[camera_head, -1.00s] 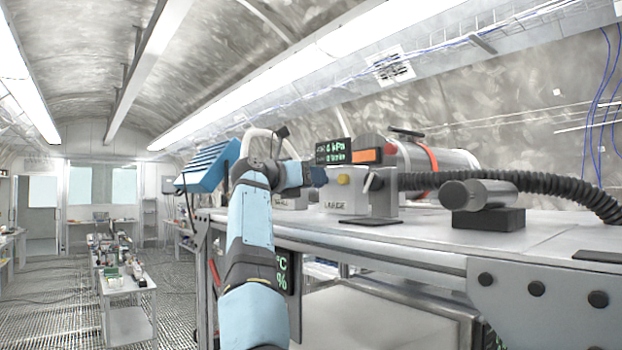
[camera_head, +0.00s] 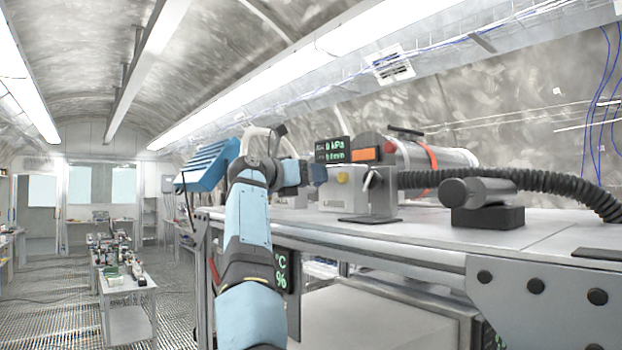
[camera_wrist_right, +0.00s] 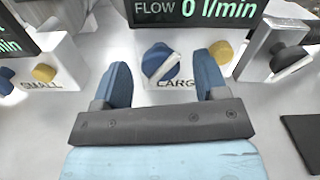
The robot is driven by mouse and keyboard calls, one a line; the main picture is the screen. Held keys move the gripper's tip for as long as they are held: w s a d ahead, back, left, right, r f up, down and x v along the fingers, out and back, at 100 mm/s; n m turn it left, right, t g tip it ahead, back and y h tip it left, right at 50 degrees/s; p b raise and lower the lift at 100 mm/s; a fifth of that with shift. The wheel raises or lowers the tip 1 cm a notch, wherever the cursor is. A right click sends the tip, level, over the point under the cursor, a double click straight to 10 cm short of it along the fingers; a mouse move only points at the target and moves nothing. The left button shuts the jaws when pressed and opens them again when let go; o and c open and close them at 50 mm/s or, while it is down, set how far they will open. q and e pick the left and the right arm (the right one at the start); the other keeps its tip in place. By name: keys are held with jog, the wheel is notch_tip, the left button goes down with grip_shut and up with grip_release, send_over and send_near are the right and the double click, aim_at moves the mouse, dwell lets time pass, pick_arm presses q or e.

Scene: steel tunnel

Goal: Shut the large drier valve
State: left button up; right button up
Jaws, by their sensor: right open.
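My right gripper (camera_wrist_right: 163,78) is open, with one blue finger on each side of the knob and a visible gap to each. In the head view my right gripper (camera_head: 314,174) is at the left side of the white LARGE block (camera_head: 342,192), and the knob is hidden there. My left gripper is not in view.
A yellow knob (camera_wrist_right: 221,52) sits right of the valve, and a SMALL block (camera_wrist_right: 48,70) stands to the left. A display (camera_wrist_right: 195,12) above reads flow 0 l/min. A black corrugated hose (camera_head: 520,180) and a metal cylinder (camera_head: 450,159) are on the bench (camera_head: 400,232).

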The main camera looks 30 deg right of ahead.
jog(key=a+b, duration=0.1)
jog(key=a, duration=0.3)
jog(key=s+a+b, duration=0.1)
jog(key=a, duration=0.3)
jog(key=a+b, duration=0.1)
jog(key=a, duration=0.2)
jog(key=shift+s+a, duration=0.3)
jog(key=shift+a, duration=0.1)
jog(key=shift+s+a+b, duration=0.1)
jog(key=shift+a+b, duration=0.2)
jog(key=shift+a, duration=0.4)
